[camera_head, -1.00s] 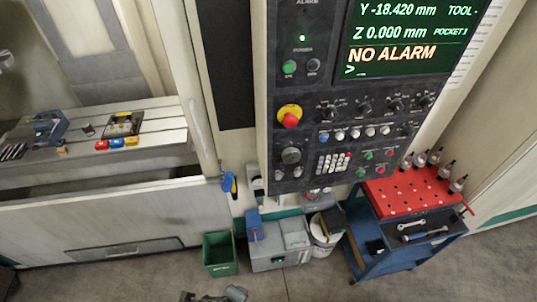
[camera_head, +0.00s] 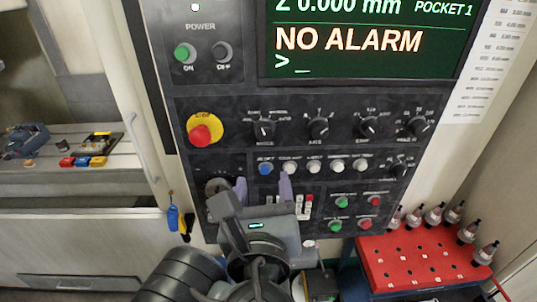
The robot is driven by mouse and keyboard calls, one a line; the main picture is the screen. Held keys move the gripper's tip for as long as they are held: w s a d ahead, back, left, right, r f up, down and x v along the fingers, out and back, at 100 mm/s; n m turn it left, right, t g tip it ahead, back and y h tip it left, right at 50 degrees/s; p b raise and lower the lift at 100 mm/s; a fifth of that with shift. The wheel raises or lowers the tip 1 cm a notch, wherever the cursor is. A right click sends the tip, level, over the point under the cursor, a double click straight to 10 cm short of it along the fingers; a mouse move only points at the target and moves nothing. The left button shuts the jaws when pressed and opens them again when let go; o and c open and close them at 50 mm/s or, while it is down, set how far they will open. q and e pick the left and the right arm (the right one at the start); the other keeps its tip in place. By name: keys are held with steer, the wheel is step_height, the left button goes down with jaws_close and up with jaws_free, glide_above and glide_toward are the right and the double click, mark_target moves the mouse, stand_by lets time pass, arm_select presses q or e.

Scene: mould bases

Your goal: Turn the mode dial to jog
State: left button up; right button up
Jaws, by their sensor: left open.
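The mode dial (camera_head: 263,131) is a black knob with a light pointer line, at the left end of the row of knobs on the dark control panel (camera_head: 300,105). Its small label is hard to read. My left gripper (camera_head: 262,190) is in front of the panel, below the dial in the picture. Its two pale purple fingers are apart with nothing between them, and they look clear of the dial. The gripper body hides part of the keypad and handwheel (camera_head: 217,190). My right gripper is out of view.
A red emergency stop (camera_head: 200,135) on a yellow plate is left of the dial. More knobs (camera_head: 319,128) stand to its right, with a row of push buttons (camera_head: 314,166) below. A red-topped cart (camera_head: 415,258) with several tool holders is at lower right.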

mark_target(264, 135)
arm_select(q)
steer(key=shift+t, duration=0.4)
steer(key=w, duration=0.2)
steer(key=w+r+b, duration=0.1)
steer(key=w, duration=0.2)
steer(key=w+r+b, duration=0.1)
steer(key=w, duration=0.1)
steer(key=shift+w+r, duration=0.2)
steer(key=shift+w, duration=0.15)
steer(key=shift+w+d+b, duration=0.15)
steer(key=shift+w+b, duration=0.4)
steer(key=shift+w, duration=0.75)
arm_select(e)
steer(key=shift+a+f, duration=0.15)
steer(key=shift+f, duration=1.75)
